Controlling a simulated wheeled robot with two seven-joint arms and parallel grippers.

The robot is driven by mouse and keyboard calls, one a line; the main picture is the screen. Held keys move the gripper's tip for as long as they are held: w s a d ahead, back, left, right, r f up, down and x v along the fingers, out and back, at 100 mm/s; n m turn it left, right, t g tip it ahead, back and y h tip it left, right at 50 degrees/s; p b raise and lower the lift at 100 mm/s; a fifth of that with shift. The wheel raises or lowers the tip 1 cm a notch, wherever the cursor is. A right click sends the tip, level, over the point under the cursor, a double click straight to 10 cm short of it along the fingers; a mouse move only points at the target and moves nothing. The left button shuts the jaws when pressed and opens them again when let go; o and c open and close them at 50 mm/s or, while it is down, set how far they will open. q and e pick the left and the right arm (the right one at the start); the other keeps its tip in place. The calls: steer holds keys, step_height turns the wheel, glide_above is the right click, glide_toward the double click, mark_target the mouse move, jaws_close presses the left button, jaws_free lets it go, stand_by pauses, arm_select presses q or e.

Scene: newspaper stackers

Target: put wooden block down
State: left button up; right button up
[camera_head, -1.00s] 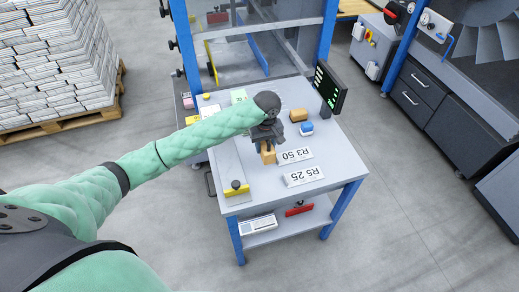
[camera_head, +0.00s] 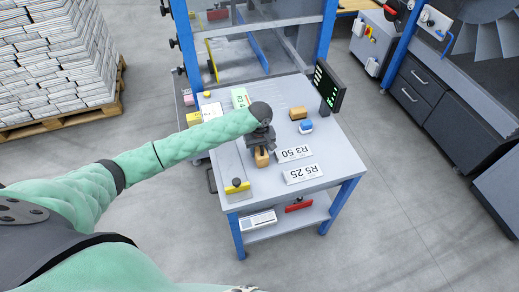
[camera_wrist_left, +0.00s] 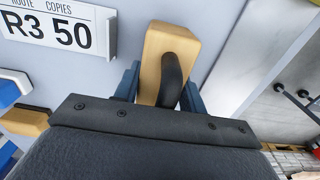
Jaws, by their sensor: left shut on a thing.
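The wooden block (camera_head: 262,157) is light tan and shows under my left gripper (camera_head: 261,147), over the grey table (camera_head: 333,165). In the left wrist view the block (camera_wrist_left: 175,42) stands between the blue-grey fingers of the gripper (camera_wrist_left: 158,92), which is shut on it. A dark rounded part covers some of the block's face. I cannot tell whether the block touches the tabletop. My right gripper is not in view.
Signs R3 50 (camera_head: 293,153) and R5 25 (camera_head: 302,173) lie right of the block. Another tan block (camera_head: 298,112), a blue-and-white item (camera_head: 305,127) and a monitor (camera_head: 328,87) are farther back. The front right tabletop is clear.

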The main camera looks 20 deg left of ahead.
arm_select(q)
steer(key=shift+f, duration=0.1)
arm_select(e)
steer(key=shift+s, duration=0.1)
arm_select(q)
steer(key=o, duration=0.9)
steer(key=shift+o, duration=1.2)
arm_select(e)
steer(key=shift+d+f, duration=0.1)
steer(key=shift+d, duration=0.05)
arm_select(q)
steer(key=shift+r, duration=0.4)
step_height(320, 180, up, 10)
steer(key=b, duration=0.3)
steer(key=shift+b, duration=0.35)
steer(key=shift+r, duration=0.7)
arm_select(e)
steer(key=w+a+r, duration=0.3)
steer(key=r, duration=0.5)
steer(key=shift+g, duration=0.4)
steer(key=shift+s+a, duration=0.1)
